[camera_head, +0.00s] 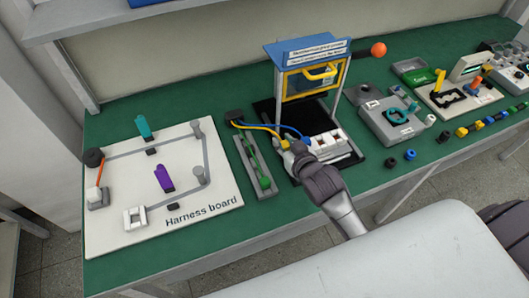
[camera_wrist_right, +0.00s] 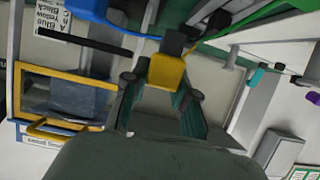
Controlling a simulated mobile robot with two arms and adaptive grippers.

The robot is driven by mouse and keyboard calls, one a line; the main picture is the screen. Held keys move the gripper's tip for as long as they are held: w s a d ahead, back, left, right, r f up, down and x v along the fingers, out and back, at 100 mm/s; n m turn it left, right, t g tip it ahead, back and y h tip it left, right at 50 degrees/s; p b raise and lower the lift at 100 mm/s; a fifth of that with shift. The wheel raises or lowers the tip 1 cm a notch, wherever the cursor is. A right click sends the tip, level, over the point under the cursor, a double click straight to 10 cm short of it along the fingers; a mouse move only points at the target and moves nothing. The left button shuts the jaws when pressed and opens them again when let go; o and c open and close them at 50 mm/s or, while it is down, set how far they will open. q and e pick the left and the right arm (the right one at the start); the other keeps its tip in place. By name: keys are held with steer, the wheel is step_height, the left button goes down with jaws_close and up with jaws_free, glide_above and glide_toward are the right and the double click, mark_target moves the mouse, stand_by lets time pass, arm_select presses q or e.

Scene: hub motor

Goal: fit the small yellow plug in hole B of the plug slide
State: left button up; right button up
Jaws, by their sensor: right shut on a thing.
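My right gripper (camera_head: 297,148) is shut on the small yellow plug (camera_head: 285,144), just left of a white slotted block (camera_head: 330,146), probably the plug slide. In the right wrist view the yellow plug (camera_wrist_right: 168,73) sits between the fingertips (camera_wrist_right: 162,88), with a dark grey part at its top. A yellow cable runs from the plug to a dark box (camera_head: 234,115). A blue cable ends in a blue plug (camera_head: 306,140) at the block. Hole B and its lettering cannot be made out, and the gripper hides part of the block. My left gripper is not in view.
A blue-topped frame with a yellow handle (camera_head: 320,71) stands behind the block on a black base. A grey tray (camera_head: 247,176) and the harness board (camera_head: 110,225) lie to the left. A grey fixture (camera_head: 368,124) stands to the right, near several small rings.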

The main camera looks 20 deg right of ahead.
steer(key=w+d+r+p, duration=0.1)
steer(key=d+r+p, duration=0.1)
steer(key=d, duration=0.5)
steer(key=w+d+r+p, duration=0.1)
steer(key=d+r+p, duration=0.1)
steer(key=d, duration=0.5)
step_height(320, 180, down, 6)
steer(key=b, duration=0.6)
steer(key=shift+w+a, duration=0.1)
steer(key=shift+w, duration=0.05)
steer(key=shift+f, duration=0.2)
steer(key=shift+p, duration=0.35)
steer(key=shift+f+b, duration=0.55)
steer(key=shift+f, duration=0.35)
steer(key=o, duration=1.1)
steer(key=shift+c, duration=0.2)
